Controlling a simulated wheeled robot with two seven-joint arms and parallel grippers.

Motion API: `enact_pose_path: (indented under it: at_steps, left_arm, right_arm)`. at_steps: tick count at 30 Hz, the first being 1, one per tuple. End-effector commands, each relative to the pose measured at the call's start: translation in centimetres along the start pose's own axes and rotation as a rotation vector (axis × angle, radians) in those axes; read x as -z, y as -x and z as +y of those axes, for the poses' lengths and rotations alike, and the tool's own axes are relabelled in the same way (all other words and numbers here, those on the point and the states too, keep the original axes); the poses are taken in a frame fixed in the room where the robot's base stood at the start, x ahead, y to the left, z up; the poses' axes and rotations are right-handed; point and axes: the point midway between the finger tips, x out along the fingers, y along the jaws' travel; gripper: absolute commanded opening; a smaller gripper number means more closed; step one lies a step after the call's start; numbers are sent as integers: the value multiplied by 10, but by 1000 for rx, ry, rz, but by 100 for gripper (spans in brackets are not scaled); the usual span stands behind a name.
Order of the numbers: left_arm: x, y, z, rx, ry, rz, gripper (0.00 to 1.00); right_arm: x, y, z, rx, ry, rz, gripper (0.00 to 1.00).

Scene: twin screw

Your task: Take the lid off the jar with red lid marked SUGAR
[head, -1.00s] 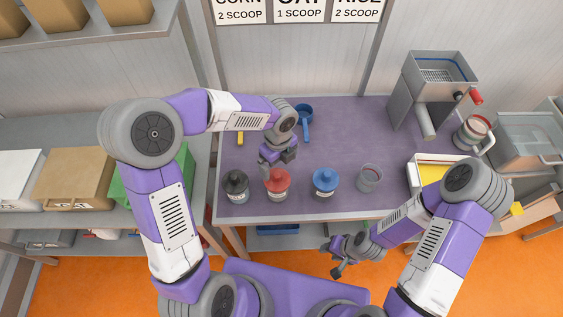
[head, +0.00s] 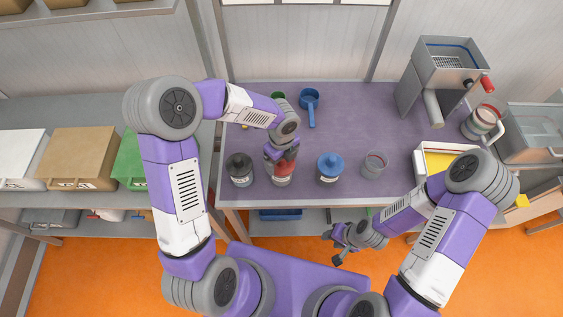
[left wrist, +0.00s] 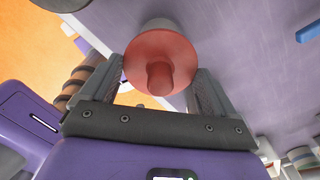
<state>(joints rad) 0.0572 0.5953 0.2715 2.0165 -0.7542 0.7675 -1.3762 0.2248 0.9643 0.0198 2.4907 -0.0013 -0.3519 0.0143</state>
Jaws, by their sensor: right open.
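The jar with the red lid (head: 282,179) stands on the purple table mat near the front edge, between two other jars. My left gripper (head: 283,157) is right above it and hides part of the lid. In the left wrist view the round red lid (left wrist: 143,47) with its knob lies between the two fingers of my left gripper (left wrist: 157,80). The fingers are spread on either side of the lid, and contact cannot be made out. My right gripper (head: 338,252) is open and empty, low in front of the table.
A black-lidded jar (head: 240,172) stands close on the left and a blue-lidded jar (head: 330,168) on the right. A clear cup (head: 374,164) is further right. A blue scoop (head: 310,101) lies behind. A grey machine (head: 440,85) stands at the back right.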

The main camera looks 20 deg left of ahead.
Motion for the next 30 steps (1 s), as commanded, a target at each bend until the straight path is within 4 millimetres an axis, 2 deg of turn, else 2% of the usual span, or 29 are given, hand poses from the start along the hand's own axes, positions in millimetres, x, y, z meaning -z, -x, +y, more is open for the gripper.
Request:
enact_pose_path:
  at_steps: [1, 4, 10, 13, 24, 30]
  left_arm:
    - [0, 0, 0, 0, 0, 0, 74]
    - [0, 0, 0, 0, 0, 0, 60]
    - [0, 1, 0, 0, 0, 0, 60]
    - [0, 8, -1, 3, 0, -2, 60]
    - [-1, 78, -1, 5, 1, -2, 60]
    - [0, 99, -1, 3, 0, -1, 59]
  right_arm:
    - [0, 0, 0, 0, 0, 0, 43]
    - [0, 0, 0, 0, 0, 0, 43]
    - [0, 0, 0, 0, 0, 0, 43]
    - [0, 2, -1, 0, 0, 0, 43]
    - [-1, 15, -6, 0, 0, 0, 43]
    - [-1, 17, -6, 0, 0, 0, 43]
